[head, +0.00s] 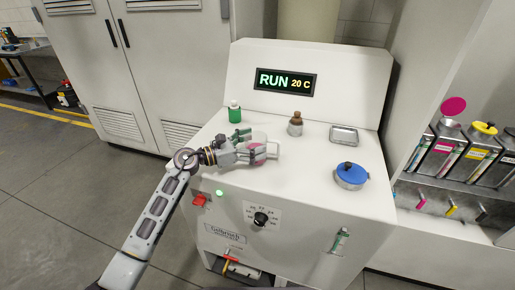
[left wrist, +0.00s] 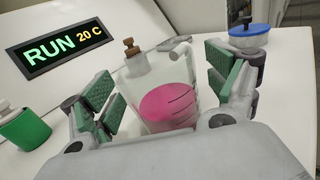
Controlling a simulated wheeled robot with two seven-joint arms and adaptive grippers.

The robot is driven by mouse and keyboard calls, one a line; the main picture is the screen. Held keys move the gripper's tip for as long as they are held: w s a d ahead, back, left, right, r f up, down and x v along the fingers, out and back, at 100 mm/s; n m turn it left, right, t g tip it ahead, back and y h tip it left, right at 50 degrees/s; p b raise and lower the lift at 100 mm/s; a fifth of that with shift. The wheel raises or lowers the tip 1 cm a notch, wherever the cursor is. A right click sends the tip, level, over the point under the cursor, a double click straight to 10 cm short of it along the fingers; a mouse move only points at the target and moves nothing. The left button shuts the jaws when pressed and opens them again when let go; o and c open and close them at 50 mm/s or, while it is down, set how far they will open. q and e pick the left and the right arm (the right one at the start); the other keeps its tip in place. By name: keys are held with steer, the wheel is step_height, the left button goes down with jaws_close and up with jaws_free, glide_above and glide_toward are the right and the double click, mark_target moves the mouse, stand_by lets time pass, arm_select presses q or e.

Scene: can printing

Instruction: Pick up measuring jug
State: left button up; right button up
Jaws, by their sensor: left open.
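The measuring jug (left wrist: 165,100) is clear, with pink liquid inside and dark marks on its side. In the left wrist view it stands upright between the open green-padded fingers of my left gripper (left wrist: 165,88), with gaps on both sides. Its handle is toward the upper right. My left gripper is low over the white machine top. My right gripper is in neither view.
A display (head: 284,81) reads RUN 20 C. Ink cans (head: 440,148) stand on a shelf at right.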

arm_select(q)
steer(key=shift+w+d, duration=0.2)
steer(key=shift+d, duration=0.3)
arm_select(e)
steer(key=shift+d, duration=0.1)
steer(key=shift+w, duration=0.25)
arm_select(q)
steer(key=c, duration=1.1)
steer(key=shift+c, duration=0.9)
step_height(320, 180, up, 9)
steer(key=shift+w+f+p, duration=0.1)
steer(key=shift+f+p, duration=0.1)
steer(key=shift+p, duration=0.2)
steer(key=shift+r, duration=0.75)
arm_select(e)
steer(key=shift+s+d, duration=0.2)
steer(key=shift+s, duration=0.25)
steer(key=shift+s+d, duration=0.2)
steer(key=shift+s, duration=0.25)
